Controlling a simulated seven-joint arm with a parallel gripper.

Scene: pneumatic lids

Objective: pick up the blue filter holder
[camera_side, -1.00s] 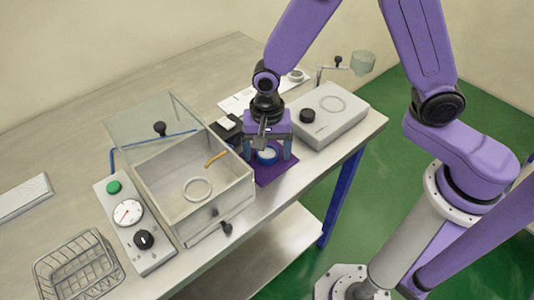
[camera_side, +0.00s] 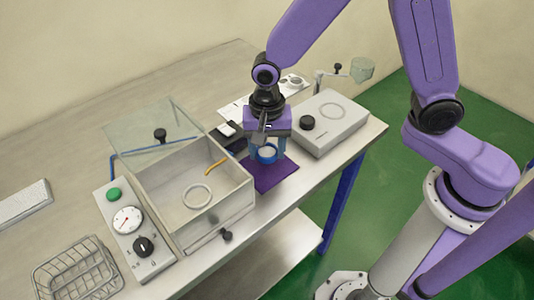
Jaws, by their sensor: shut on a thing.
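The blue filter holder (camera_side: 267,157) is a short blue ring with a pale inside. My gripper (camera_side: 267,150) points down and is shut on it, with a finger at each side. The holder appears a little above the purple mat (camera_side: 276,176), whose bare front part shows below it. The exact gap to the mat is hard to tell.
An open box (camera_side: 229,206) with a raised clear lid (camera_side: 150,122) and a ring inside stands to the left. A control panel (camera_side: 135,232) and a wire basket (camera_side: 75,270) are further left. A grey device (camera_side: 328,124) stands close on the right.

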